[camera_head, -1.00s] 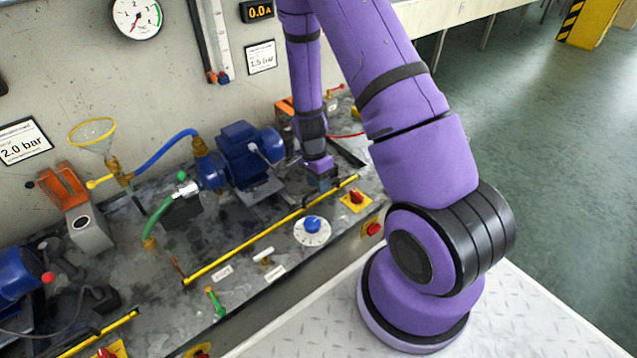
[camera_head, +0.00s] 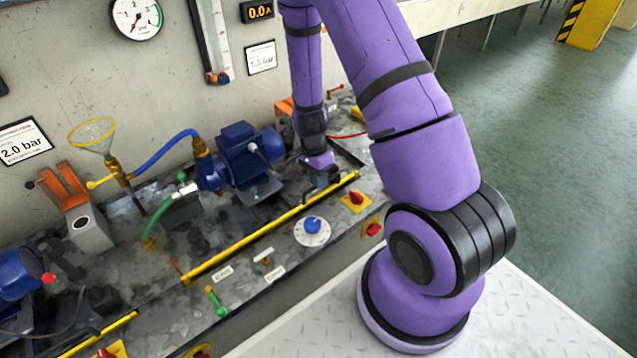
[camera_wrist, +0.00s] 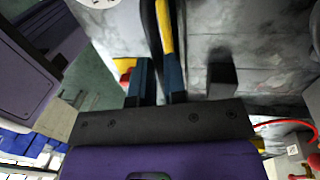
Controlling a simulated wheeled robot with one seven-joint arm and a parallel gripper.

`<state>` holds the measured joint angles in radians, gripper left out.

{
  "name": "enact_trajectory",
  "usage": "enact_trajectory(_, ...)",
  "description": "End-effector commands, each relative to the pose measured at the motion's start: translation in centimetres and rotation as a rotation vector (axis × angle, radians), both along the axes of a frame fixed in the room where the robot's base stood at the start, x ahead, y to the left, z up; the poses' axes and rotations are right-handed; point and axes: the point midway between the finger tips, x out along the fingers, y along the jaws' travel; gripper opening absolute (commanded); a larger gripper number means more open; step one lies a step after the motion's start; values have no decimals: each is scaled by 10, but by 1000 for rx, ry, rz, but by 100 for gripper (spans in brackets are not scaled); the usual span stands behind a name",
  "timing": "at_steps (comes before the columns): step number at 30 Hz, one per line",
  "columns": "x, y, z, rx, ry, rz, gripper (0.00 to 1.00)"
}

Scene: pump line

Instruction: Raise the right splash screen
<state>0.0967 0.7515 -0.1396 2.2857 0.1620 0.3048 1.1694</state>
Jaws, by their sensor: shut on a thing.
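The right splash screen shows in the head view as a long yellow edge (camera_head: 262,229) running along the front of the right pump station. Its panel is hard to make out. My gripper (camera_head: 322,181) is at the right end of this edge, shut on the screen. In the wrist view my gripper's two dark blue fingers (camera_wrist: 158,82) close at a black and yellow bar (camera_wrist: 165,28) of the screen. The exact grip point is partly hidden by the fingers.
A blue pump motor (camera_head: 246,152) stands behind the screen. A blue dial (camera_head: 312,226), a red switch (camera_head: 355,197) and a green-handled valve (camera_head: 215,300) sit in front. A second yellow edge (camera_head: 100,334) lies at lower left.

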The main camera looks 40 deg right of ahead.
Motion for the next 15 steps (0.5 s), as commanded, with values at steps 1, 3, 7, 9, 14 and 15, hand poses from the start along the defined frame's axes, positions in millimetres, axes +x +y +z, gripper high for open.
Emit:
enact_trajectory(1,1,0,10,-2,-5,-1,0)
enact_trajectory(3,2,1,25,-2,-7,1,0)
enact_trajectory(7,2,1,58,-1,-9,1,0)
enact_trajectory(9,2,1,78,0,-8,2,0)
enact_trajectory(14,2,1,125,0,-9,3,0)
enact_trajectory(15,2,1,136,0,-9,3,0)
